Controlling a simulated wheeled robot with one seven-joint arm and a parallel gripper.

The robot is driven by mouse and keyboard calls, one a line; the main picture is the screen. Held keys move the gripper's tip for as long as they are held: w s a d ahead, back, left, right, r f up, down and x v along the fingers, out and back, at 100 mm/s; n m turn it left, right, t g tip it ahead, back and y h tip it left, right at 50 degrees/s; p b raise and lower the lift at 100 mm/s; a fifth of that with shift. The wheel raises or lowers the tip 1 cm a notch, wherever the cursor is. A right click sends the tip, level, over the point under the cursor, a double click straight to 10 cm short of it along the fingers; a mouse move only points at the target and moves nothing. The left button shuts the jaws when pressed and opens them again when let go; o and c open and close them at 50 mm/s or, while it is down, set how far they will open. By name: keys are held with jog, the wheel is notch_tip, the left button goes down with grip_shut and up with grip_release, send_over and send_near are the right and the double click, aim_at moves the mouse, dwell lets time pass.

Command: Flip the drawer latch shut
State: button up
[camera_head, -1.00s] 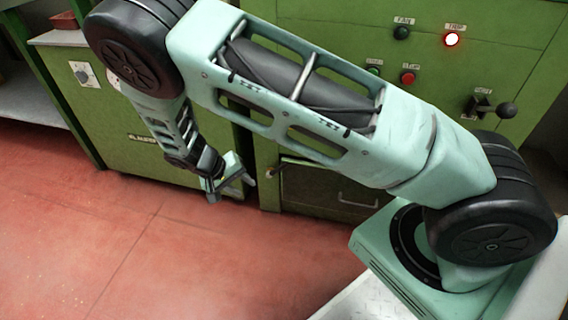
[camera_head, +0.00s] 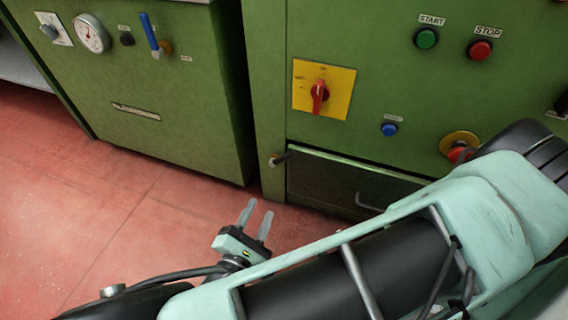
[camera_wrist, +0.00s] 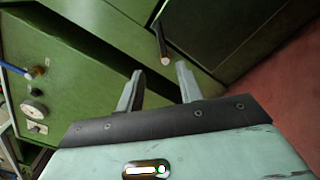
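The drawer latch (camera_head: 281,158) is a short black lever on a brass pivot. It sits at the upper left corner of the green drawer (camera_head: 325,182) and points right and slightly up, over the drawer's edge. In the wrist view the latch (camera_wrist: 162,42) shows as a black rod with a pale end, just beyond the fingertips. My gripper (camera_head: 257,211) is open and empty, in front of and below the latch, apart from it. In the wrist view my gripper (camera_wrist: 160,72) has its two fingers spread, with the latch's end above the gap. The drawer looks closed.
A red rotary switch on a yellow plate (camera_head: 340,92) is above the drawer. A blue button (camera_head: 389,129) and a yellow-ringed red button (camera_head: 459,146) are to its right. A green cabinet (camera_head: 135,85) stands left, across a gap. The red floor (camera_head: 100,215) is clear.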

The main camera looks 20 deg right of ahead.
aim_at(285, 159)
jog(key=b+x, duration=0.3)
jog(key=x, duration=0.4)
jog(key=b+x, duration=0.3)
jog(key=x, duration=0.4)
jog(key=shift+f, duration=0.2)
jog(key=shift+w+d+r, duration=0.1)
jog(key=shift+w+d, duration=0.35)
grip_shut()
